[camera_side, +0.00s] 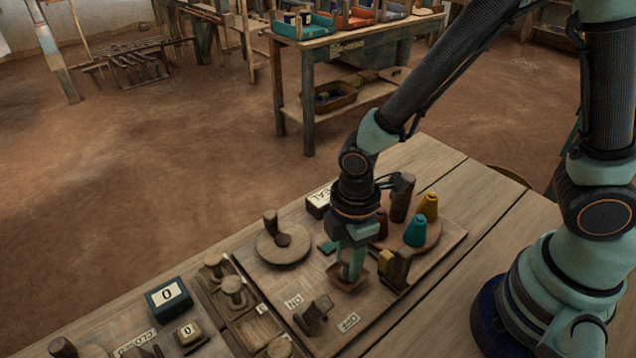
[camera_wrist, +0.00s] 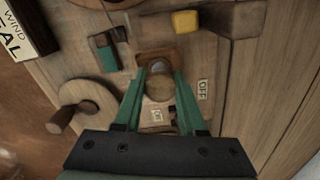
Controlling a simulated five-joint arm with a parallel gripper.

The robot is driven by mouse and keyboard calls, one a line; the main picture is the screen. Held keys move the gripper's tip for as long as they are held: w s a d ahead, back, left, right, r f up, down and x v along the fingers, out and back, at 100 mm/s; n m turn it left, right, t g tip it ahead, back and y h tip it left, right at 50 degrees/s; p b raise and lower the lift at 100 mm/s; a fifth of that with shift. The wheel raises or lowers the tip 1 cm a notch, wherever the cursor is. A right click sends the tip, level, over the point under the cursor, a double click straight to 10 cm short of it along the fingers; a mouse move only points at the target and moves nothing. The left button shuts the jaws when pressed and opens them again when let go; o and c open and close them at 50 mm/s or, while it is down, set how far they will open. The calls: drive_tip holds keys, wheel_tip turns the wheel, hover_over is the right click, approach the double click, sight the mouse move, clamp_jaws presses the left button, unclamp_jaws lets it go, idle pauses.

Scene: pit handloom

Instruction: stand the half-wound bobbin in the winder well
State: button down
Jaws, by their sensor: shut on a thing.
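My gripper (camera_side: 349,262) points down over the winder board and is shut on the half-wound bobbin. In the wrist view a round tan end of the bobbin (camera_wrist: 160,89) shows between the green fingers (camera_wrist: 159,76). The winder well, a small square wooden cup (camera_side: 347,284), lies right under my fingertips in the side view. In the wrist view a brown wooden rim (camera_wrist: 156,56) shows just beyond the fingertips. The fingers hide most of the bobbin, and I cannot tell whether its lower end is inside the well or just above it.
A crank disc (camera_side: 283,245) lies left of my gripper. A wooden post with a yellow block (camera_side: 387,262) stands close on the right, with teal (camera_side: 416,231) and yellow (camera_side: 429,206) cones behind. A wooden lever (camera_side: 316,312) stands in front between ON and OFF labels.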

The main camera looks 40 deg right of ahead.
sight(349, 255)
drive_tip(key=shift+c, duration=2.4)
unclamp_jaws()
drive_tip(key=shift+f, duration=0.1)
wheel_tip(349, 255, up, 12)
drive_tip(key=w+d+r+m+t, duration=0.2)
drive_tip(key=d+r+m+t, duration=0.3)
drive_tip(key=d+r+m, duration=0.4)
drive_tip(key=d+m, duration=0.6)
drive_tip(key=shift+d+r+t, duration=0.2)
drive_tip(key=shift+d+t, duration=0.1)
drive_tip(key=shift+d, duration=0.05)
